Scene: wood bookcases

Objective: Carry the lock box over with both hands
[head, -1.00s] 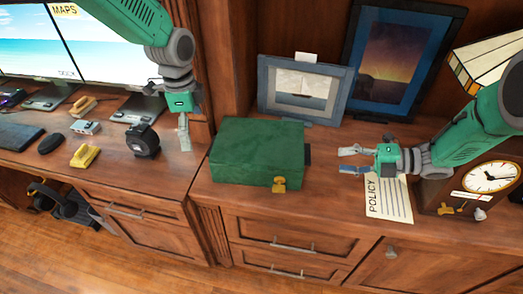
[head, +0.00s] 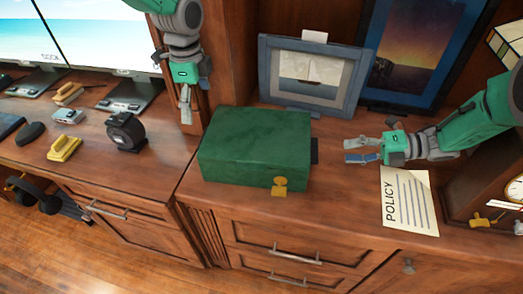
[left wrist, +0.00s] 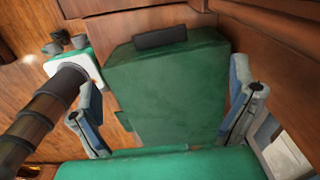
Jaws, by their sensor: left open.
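The lock box (head: 255,145) is a green closed case on the wooden counter, with a brass latch (head: 279,186) on its front and a dark handle (head: 315,150) on its right end. My left gripper (head: 186,108) points down just left of the box's left end. In the left wrist view its fingers (left wrist: 165,110) are spread, with the box (left wrist: 165,85) seen between them. My right gripper (head: 362,150) is open and empty, its fingers pointing left at the handle with a small gap.
Two framed pictures, one grey-blue (head: 310,75) and one dark (head: 420,50), stand behind. A policy sheet (head: 408,200) and a clock (head: 515,188) lie to the right.

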